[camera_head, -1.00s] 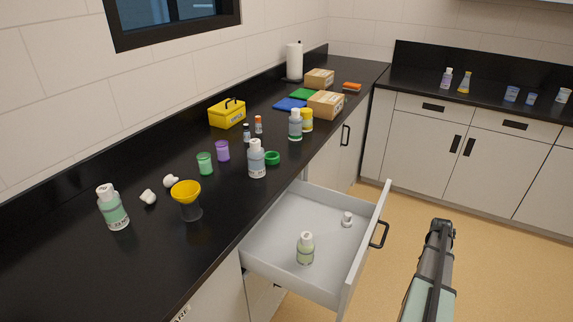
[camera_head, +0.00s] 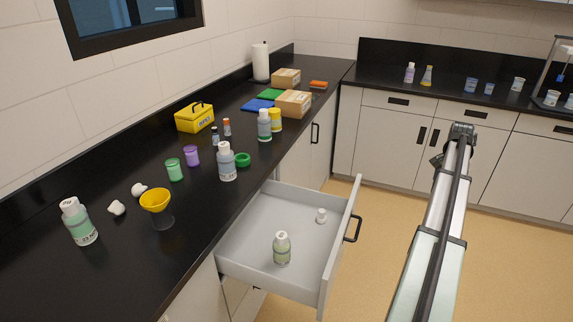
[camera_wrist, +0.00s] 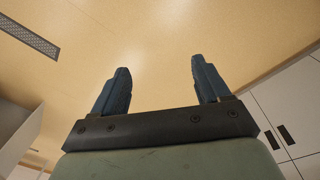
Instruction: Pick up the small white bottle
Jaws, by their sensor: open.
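A small white object (camera_head: 321,215), which may be the small white bottle, stands in the open drawer (camera_head: 255,264) near its front panel. It is too small to make out in detail. A larger bottle with a white cap and pale green contents (camera_head: 282,248) stands upright in the same drawer. My gripper's two blue-black fingers (camera_wrist: 160,82) are spread apart with nothing between them in the wrist view. In the head view my arm reaches up at the right, clear of the drawer; the fingers cannot be made out there. Neither drawer object shows in the wrist view.
The black counter (camera_head: 200,235) holds several bottles, cups, a yellow funnel (camera_head: 155,200), a yellow box (camera_head: 194,117) and cardboard boxes. The drawer's front panel (camera_head: 342,245) and dark handle (camera_head: 353,229) stick out over the floor. The floor (camera_head: 385,220) between drawer and arm is clear.

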